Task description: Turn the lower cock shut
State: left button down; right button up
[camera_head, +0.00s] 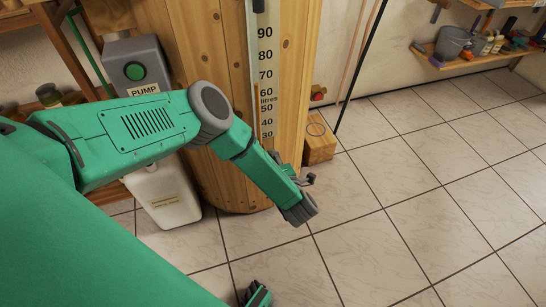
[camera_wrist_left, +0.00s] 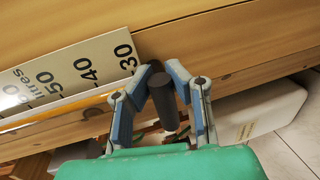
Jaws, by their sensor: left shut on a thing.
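My left gripper (camera_wrist_left: 163,78) shows in the left wrist view with its blue-grey fingers closed around a dark, roughly cylindrical handle (camera_wrist_left: 164,105). The handle is beside the low end of the gauge scale, near the 30 mark, and seems to be the lower cock's. In the head view my left arm reaches down to the foot of the wooden tank, and its forearm and wrist hide most of the gripper and the cock. I cannot tell the cock's exact angle.
The wooden tank (camera_head: 210,60) carries a white litre scale (camera_head: 265,75). A grey pump box (camera_head: 138,70) with a green button and a white container (camera_head: 165,195) stand left. A wooden block (camera_head: 319,145) sits right of the tank. The tiled floor (camera_head: 430,200) is open at right.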

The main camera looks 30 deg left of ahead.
pick_arm(q)
jog(key=shift+s+d+f, duration=0.1)
jog(key=shift+d+f, duration=0.05)
jog(key=shift+d, duration=0.05)
jog(key=c, duration=1.6)
grip_release()
jog(key=shift+o, duration=0.9)
jog(key=v, duration=1.2)
